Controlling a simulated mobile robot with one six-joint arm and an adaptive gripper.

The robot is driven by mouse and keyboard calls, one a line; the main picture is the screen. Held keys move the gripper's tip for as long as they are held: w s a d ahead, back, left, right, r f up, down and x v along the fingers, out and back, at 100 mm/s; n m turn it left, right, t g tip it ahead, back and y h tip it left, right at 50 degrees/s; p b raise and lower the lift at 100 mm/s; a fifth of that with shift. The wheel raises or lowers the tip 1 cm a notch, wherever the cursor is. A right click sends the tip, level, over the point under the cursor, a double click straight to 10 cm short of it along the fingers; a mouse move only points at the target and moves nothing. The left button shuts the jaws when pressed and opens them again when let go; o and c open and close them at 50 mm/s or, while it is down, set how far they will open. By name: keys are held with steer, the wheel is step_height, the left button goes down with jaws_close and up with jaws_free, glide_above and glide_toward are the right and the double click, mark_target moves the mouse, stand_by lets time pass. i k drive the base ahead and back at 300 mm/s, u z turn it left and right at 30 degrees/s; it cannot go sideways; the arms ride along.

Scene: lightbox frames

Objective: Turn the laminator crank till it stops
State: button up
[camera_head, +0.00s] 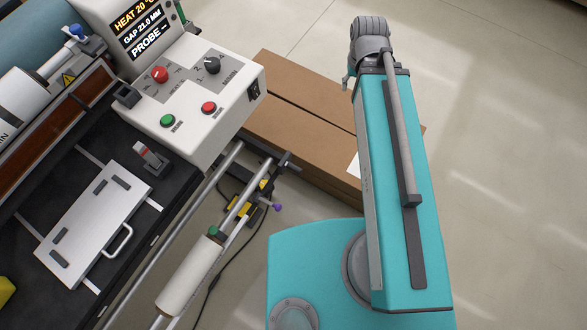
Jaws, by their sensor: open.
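The laminator's control box (185,120) stands at upper left. Its display (138,28) reads HEAT 20, GAP 21.0 MM and PROBE with dashes. The roller section (40,95) lies at the left edge, partly cut off. No part is clearly recognisable as the crank. A blue-knobbed fitting (77,32) sits by the roller, and a purple knob (277,207) shows on the lower frame; I cannot tell whether either belongs to the crank. My teal arm and body fill the right of centre. My gripper is not visible.
The control box carries a red knob (159,75), a black knob (211,66) and green and red buttons. A white plate with a handle (85,225) lies on the dark bed. Brown cardboard boxes (300,125) lie behind the rails (185,225). The floor at right is clear.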

mark_target(289, 165)
steer(key=k, duration=1.95)
steer(key=u, duration=0.75)
steer(key=i, duration=1.05)
steer(key=z, duration=0.05)
